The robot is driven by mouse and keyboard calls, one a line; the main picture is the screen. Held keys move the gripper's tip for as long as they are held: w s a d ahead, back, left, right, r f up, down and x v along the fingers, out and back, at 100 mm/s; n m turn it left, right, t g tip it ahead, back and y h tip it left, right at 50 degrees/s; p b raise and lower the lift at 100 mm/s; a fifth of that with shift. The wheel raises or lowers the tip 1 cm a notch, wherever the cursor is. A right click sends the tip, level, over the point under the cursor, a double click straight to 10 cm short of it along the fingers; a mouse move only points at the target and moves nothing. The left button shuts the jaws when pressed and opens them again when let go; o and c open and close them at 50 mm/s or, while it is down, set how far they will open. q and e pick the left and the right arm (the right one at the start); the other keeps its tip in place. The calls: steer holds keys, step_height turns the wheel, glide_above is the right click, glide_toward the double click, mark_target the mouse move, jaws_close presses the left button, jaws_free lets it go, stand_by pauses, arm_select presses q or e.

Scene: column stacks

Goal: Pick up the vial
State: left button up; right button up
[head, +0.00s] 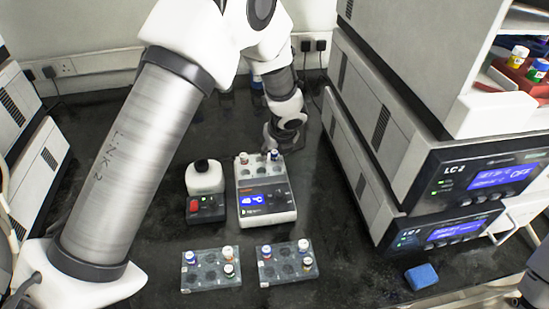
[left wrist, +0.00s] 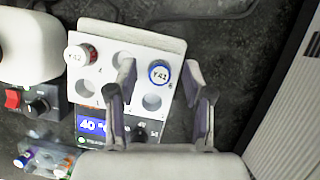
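A white-capped vial with a blue ring (left wrist: 158,72) stands upright in a well of the heater block (left wrist: 112,58). In the head view this vial (head: 275,154) is at the block's back right, close by my left gripper (head: 283,140). In the left wrist view my left gripper (left wrist: 160,88) is open, its fingers on either side of the blue-ringed vial in the picture. I see no contact. A red-ringed vial (left wrist: 80,57) stands in another well; it also shows in the head view (head: 243,158).
A small device with a red switch (head: 206,207) stands left of the heater block. Two racks (head: 210,282) (head: 286,281) with several vials lie in front. A blue block (head: 421,276) lies at front right. Stacked LC units (head: 420,170) stand on the right.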

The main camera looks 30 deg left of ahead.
arm_select(q)
steer(key=c, duration=0.8)
